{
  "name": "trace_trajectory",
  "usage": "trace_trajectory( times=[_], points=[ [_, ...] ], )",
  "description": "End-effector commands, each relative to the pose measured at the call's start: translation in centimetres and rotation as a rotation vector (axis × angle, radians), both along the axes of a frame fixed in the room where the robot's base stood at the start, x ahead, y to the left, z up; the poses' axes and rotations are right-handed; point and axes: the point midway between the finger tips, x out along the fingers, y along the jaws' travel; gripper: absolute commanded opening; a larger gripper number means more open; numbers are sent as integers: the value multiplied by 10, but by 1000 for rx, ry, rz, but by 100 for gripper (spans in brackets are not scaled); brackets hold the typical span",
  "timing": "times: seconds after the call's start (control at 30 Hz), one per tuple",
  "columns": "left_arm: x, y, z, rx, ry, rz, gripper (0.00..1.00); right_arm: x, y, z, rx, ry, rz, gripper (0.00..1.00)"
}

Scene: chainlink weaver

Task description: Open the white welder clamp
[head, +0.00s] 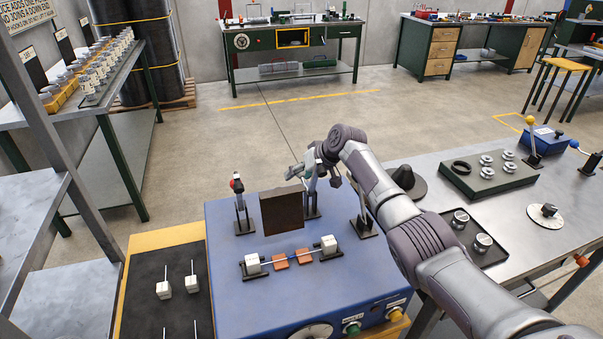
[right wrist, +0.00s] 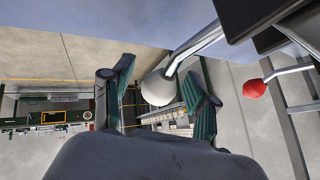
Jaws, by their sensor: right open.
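The white welder clamp shows in the right wrist view as a white ball knob (right wrist: 158,88) on a bent metal lever. In the head view its base (head: 311,212) stands at the back middle of the blue welder, and its top is mostly covered by my right gripper (head: 314,174). My right gripper is open. In the right wrist view its green-padded fingers (right wrist: 163,97) stand on either side of the knob, and I see no grip on it. Whether a finger touches the knob I cannot tell. My left gripper is not in view.
A red-knobbed clamp (head: 238,205) stands left of a dark upright plate (head: 282,209) on the blue welder (head: 228,285). Another clamp (head: 361,226) stands right, close under my arm. A rod with white blocks (head: 329,245) lies in front. A metal table (head: 530,225) is to the right.

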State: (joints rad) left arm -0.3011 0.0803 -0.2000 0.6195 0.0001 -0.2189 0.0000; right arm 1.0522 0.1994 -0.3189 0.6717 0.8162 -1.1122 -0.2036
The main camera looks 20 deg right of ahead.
Motion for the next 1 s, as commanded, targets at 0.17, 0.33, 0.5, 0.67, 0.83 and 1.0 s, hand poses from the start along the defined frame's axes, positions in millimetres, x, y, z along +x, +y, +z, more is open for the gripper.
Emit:
trace_trajectory(
  times=[0.17,0.33,0.5,0.67,0.83,1.0],
  points=[
    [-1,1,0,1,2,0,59,-4,-5,8,1,-3,-1,59],
    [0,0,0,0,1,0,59,-18,-16,27,-3,-5,-1,59],
    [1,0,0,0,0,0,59,-37,-31,56,-2,-5,-1,59],
    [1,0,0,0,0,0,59,-52,-42,77,-1,-1,-1,59],
    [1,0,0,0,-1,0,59,-61,-48,88,-1,1,0,59],
    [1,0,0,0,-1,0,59,-63,-48,90,-1,2,-1,59]
  ],
)
